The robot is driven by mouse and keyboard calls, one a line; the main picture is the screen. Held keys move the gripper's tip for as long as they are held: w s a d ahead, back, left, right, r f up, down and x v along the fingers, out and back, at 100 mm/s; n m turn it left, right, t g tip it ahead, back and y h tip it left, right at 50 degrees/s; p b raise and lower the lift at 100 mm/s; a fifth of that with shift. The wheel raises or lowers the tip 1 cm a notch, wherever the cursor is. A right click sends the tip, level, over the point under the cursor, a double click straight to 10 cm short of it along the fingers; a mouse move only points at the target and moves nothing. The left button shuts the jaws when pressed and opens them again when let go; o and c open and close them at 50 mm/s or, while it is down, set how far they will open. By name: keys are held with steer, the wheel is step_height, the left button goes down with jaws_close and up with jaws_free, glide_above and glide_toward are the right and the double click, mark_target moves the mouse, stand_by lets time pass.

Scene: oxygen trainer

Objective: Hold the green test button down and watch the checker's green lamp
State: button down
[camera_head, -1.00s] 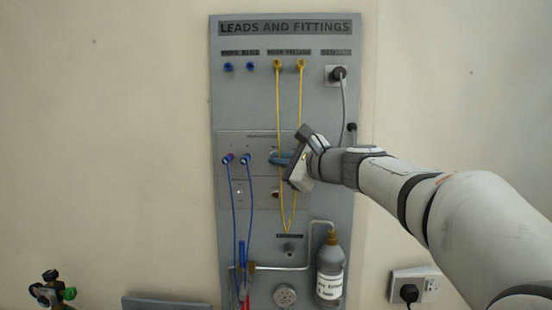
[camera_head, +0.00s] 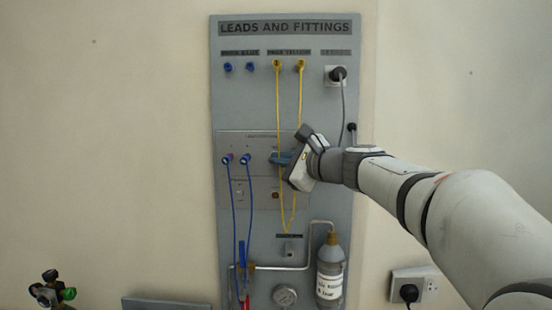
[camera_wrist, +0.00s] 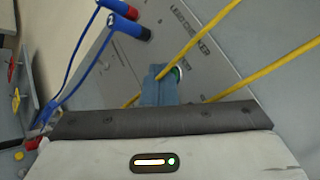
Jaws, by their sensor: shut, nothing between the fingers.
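The lead checker is a grey plate (camera_head: 228,202) on the wall board, lettered "LEAD CHECKER" in the wrist view (camera_wrist: 215,55). My gripper (camera_head: 278,158) is at the checker's upper right, its blue fingers together and empty. In the wrist view the fingertips (camera_wrist: 160,82) are right at a round green button (camera_wrist: 177,74), which shows only at their right side. I cannot tell whether it is pressed in. Below, the checker carries a small pale round fitting (camera_head: 240,194) and a brownish one (camera_head: 276,195). I cannot make out a lit green lamp.
Two blue leads (camera_head: 232,200) are plugged into the checker's left and hang down. A yellow lead (camera_head: 279,110) hangs from the top sockets in a loop past my fingers. A bottle (camera_head: 330,272) and a gauge (camera_head: 285,295) are lower on the board. Bare wall lies to the left.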

steer(key=shift+s+f, duration=0.1)
steer(key=shift+s+b, duration=0.35)
steer(key=shift+s, duration=0.3)
steer(key=s+b, duration=0.1)
steer(key=s, duration=0.4)
steer(key=shift+a, duration=0.1)
stand_by(0.4)
steer(key=s+d+f+n+g+h, duration=0.3)
steer(key=s+f, duration=0.5)
steer(key=f, duration=0.4)
steer(key=s+d+f+n+g+h, duration=0.3)
steer(key=s+d+f+n+h, duration=0.2)
steer(key=f, duration=0.8)
steer(key=s+d+f+n+g+h, duration=0.3)
steer(key=s+d+f+n+h, duration=0.1)
steer(key=s+d+f+n, duration=0.3)
steer(key=s+f+n, duration=0.2)
steer(key=s+f, duration=0.2)
steer(key=f, duration=0.1)
steer(key=shift+d+f+g, duration=0.15)
steer(key=shift+d+g, duration=0.1)
steer(key=shift+g, duration=0.05)
